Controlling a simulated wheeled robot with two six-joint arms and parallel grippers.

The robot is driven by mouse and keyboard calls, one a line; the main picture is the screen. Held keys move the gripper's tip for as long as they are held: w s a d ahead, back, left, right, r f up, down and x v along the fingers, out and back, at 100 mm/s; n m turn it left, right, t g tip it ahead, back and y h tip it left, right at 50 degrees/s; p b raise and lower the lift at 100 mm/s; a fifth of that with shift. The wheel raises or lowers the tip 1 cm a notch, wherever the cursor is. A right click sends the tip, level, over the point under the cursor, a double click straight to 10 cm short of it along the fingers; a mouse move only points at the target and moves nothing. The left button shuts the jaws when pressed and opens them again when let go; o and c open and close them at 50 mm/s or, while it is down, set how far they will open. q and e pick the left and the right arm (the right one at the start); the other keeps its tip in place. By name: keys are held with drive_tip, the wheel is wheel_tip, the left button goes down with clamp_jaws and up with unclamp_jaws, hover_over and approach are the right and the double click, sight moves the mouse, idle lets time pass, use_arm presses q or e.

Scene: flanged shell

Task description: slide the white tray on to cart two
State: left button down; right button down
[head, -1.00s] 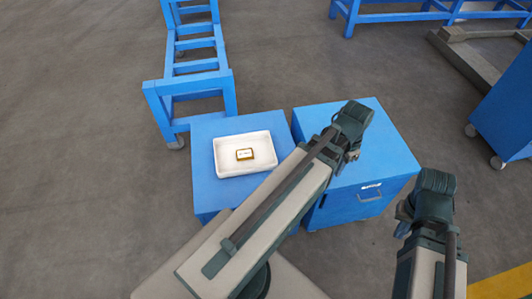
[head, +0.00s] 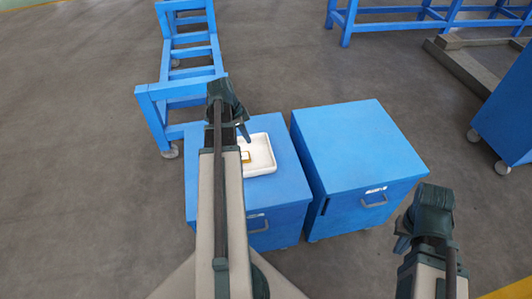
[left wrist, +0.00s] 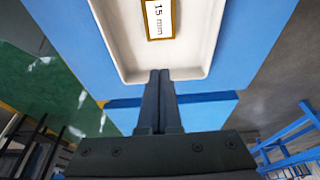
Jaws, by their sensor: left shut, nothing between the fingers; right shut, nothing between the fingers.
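The white tray (head: 268,162) lies on the top of the left blue cart (head: 283,190); its left part is hidden behind my left arm. A gold-edged block (head: 246,157) sits in it; in the left wrist view the block (left wrist: 160,18) reads "15 mm". My left gripper (head: 246,137) is shut and empty, pointing down at the tray's far left part. In the left wrist view its fingertips (left wrist: 160,74) overlap the tray's wall (left wrist: 195,73); I cannot tell if they touch. My right gripper (head: 402,243) is shut and empty, right of the carts.
A second blue cart (head: 355,145) stands to the right with a bare top and a narrow gap between the two. Its label is too small to read. A blue frame (head: 188,70) stands behind the left cart. Another blue unit (head: 505,110) is at the far right.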

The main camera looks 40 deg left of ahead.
sight(258, 157)
use_arm(q)
drive_tip(key=b+x, duration=1)
drive_tip(key=shift+f, duration=0.3)
drive_tip(key=shift+w+d+r, duration=0.15)
drive_tip(key=shift+w+d, duration=0.2)
drive_tip(key=shift+w, duration=0.15)
drive_tip(key=shift+w+d+r, duration=0.15)
drive_tip(key=shift+w+d, duration=0.25)
drive_tip(key=shift+w, duration=0.1)
drive_tip(key=shift+w+d, duration=0.45)
drive_tip(key=shift+w, duration=0.15)
drive_tip(key=w+d, duration=0.9)
drive_tip(key=w, duration=0.3)
drive_tip(key=w+d, duration=0.9)
drive_tip(key=w, duration=0.4)
drive_tip(key=w+d, duration=0.9)
drive_tip(key=w, duration=0.4)
drive_tip(key=shift+w+d, duration=0.1)
drive_tip(key=shift+d, duration=0.1)
